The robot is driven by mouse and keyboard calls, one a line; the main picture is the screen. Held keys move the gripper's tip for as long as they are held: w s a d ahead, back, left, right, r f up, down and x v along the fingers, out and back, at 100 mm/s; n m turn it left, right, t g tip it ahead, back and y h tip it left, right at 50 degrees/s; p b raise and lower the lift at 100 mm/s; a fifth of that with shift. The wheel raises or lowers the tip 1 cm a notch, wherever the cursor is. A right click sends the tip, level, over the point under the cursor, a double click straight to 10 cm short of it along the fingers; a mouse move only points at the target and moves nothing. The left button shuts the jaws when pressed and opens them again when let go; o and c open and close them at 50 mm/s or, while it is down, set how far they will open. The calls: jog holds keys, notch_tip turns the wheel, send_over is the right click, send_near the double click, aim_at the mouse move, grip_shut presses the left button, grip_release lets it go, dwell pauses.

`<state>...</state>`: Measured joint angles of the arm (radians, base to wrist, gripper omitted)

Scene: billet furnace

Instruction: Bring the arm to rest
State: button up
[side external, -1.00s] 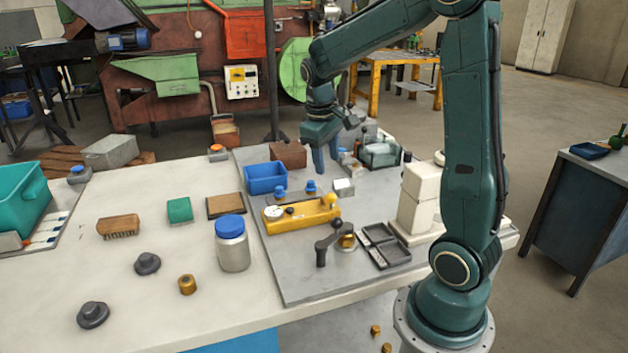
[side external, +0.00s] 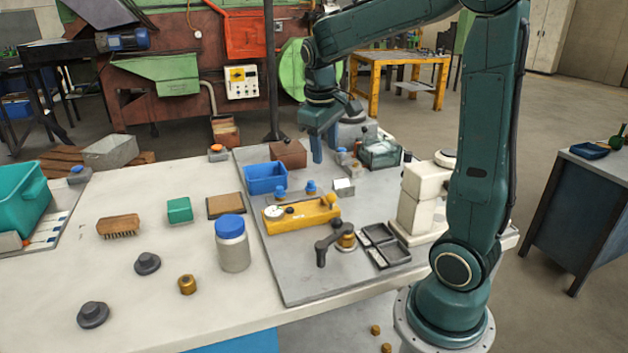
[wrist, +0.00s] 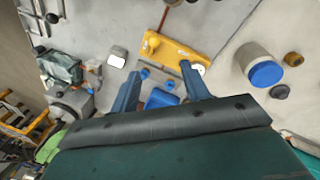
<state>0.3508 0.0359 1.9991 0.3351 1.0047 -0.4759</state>
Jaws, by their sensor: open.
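My gripper (side external: 325,150) hangs fingers down over the far part of the grey plate (side external: 290,286), beside the brown block (side external: 288,153) and the blue bin (side external: 265,178). In the wrist view my gripper (wrist: 160,72) has its two blue fingers wide apart. Nothing is held between them. The yellow gauge fixture (wrist: 175,50) lies beyond the fingertips in that view, and the blue bin (wrist: 161,99) shows between the fingers, partly hidden by the gripper body.
A blue-lidded jar (side external: 232,245) stands on the pale table (side external: 150,310), whose front is fairly open.

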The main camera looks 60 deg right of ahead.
jog(key=s+a+r+n+t+y, duration=0.1)
jog(key=s+a+t, duration=0.1)
jog(key=s+a, duration=0.4)
jog(key=s+a+r+n+t+y, duration=0.1)
jog(key=s+a+t, duration=0.2)
jog(key=s+a, duration=0.3)
jog(key=shift+s+a+r, duration=0.4)
jog(key=shift+a, duration=2.15)
